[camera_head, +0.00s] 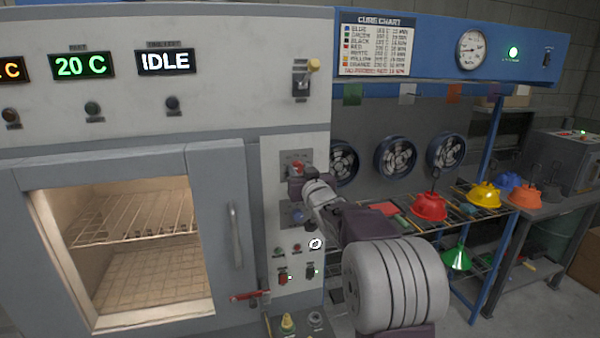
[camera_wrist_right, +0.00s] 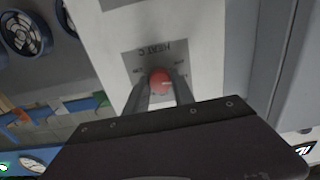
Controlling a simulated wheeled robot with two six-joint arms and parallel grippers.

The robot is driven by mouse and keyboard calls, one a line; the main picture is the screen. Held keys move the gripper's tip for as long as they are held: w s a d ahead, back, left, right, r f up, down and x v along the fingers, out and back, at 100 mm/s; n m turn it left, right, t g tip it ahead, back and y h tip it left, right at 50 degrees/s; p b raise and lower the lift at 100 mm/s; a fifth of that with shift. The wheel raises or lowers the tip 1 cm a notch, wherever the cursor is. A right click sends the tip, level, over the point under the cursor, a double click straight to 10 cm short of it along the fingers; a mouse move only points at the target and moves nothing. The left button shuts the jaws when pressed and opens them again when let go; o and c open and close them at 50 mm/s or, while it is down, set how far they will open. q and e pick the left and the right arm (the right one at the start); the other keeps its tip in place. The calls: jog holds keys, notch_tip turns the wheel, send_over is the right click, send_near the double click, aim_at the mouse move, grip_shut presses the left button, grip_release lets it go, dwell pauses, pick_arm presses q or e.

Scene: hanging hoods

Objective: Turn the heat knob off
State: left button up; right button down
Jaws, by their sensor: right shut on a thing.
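The heat knob (camera_wrist_right: 160,82) is red and round. It sits on a grey plate lettered "HEAT C" on the oven's control panel (camera_head: 287,220). My right gripper (camera_wrist_right: 158,90) has its two fingers on either side of the knob and is shut on it. In the head view the knob (camera_head: 297,167) shows as a bit of red just above my right gripper (camera_head: 299,176), which partly covers it. The knob's pointer setting is too small to tell. My left gripper is not in view.
The oven door (camera_head: 222,215) is shut, with a lit window and a vertical handle. Displays above read "20 C" (camera_head: 83,65) and "IDLE" (camera_head: 165,61). A lever switch (camera_head: 302,80) is above the knob. A rack with a red hood (camera_head: 429,206) and a yellow hood (camera_head: 484,194) stands right.

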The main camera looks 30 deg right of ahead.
jog(key=n+b, duration=0.3)
jog(key=shift+f+n, duration=0.15)
jog(key=shift+n, duration=0.25)
jog(key=shift+d+n+b, duration=0.1)
jog(key=shift+n+b, duration=0.7)
jog(key=shift+n, duration=1.1)
jog(key=c, duration=1.1)
grip_release()
jog(key=shift+o, duration=0.2)
jog(key=shift+s, duration=0.1)
jog(key=shift+s, duration=0.3)
jog(key=v, duration=0.8)
jog(key=shift+b, duration=0.45)
